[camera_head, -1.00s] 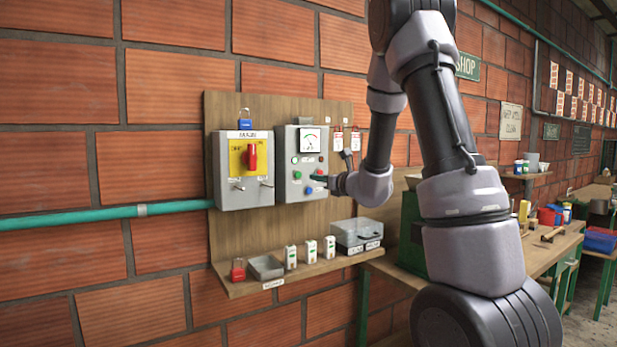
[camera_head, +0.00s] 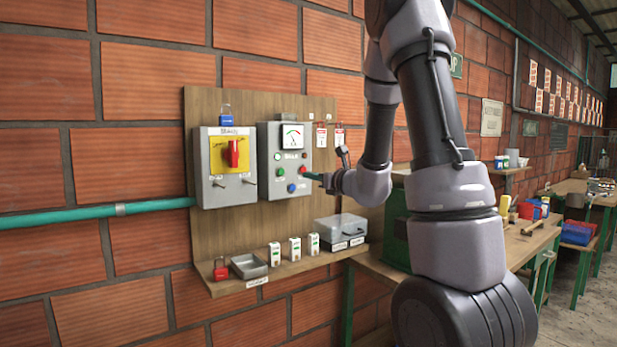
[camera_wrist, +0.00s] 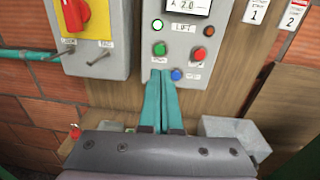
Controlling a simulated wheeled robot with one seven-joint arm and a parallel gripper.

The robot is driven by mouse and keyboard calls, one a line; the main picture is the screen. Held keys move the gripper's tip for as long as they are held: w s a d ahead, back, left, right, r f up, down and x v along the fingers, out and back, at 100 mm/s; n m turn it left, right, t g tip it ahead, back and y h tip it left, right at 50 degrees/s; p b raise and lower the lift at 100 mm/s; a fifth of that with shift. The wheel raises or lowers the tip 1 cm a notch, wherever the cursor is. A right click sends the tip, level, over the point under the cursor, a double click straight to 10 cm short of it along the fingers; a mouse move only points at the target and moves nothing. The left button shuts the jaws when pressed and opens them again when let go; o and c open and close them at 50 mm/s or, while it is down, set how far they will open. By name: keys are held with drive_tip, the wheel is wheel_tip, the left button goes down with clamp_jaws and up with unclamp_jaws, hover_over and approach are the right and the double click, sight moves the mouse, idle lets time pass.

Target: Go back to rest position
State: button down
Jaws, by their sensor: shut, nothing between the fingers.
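My gripper (camera_wrist: 159,75) shows in the wrist view with its two teal fingers together and nothing between them. Its tips are in front of the lower part of the grey lift control box (camera_wrist: 186,15), below the green button (camera_wrist: 160,49) and left of the blue button (camera_wrist: 176,75). I cannot tell whether the tips touch the box. In the head view my gripper (camera_head: 312,176) is at the right side of the control box (camera_head: 267,168), with my arm reaching in from the upper right.
A switch box with a red handle (camera_head: 233,153) is left of the control box on a wooden board (camera_head: 203,108). The shelf below (camera_head: 225,287) holds a red padlock (camera_head: 220,270), an open tray (camera_head: 249,266), several small items and a clear case (camera_head: 341,228). A workbench (camera_head: 525,243) stands at right.

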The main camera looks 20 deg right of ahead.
drive_tip(key=s+a+r+n+g+y, duration=0.35)
drive_tip(key=s+a+n, duration=0.3)
drive_tip(key=s, duration=0.25)
drive_tip(key=s+a+r+n+g+y, duration=0.2)
drive_tip(key=s+a+n+g, duration=0.35)
drive_tip(key=s+n, duration=0.25)
drive_tip(key=s+d+f+n+g+h, duration=0.2)
drive_tip(key=s+n+g+h, duration=0.15)
drive_tip(key=s+n, duration=0.55)
drive_tip(key=s+d+n+t+h, duration=0.3)
drive_tip(key=s+d+n+h, duration=0.1)
drive_tip(key=d, duration=0.4)
drive_tip(key=s+h, duration=0.1)
drive_tip(key=h, duration=0.1)
drive_tip(key=shift+s+d+r+h, duration=0.2)
drive_tip(key=shift+d+r+h, duration=0.1)
drive_tip(key=shift+r, duration=0.05)
drive_tip(key=shift+a, duration=0.4)
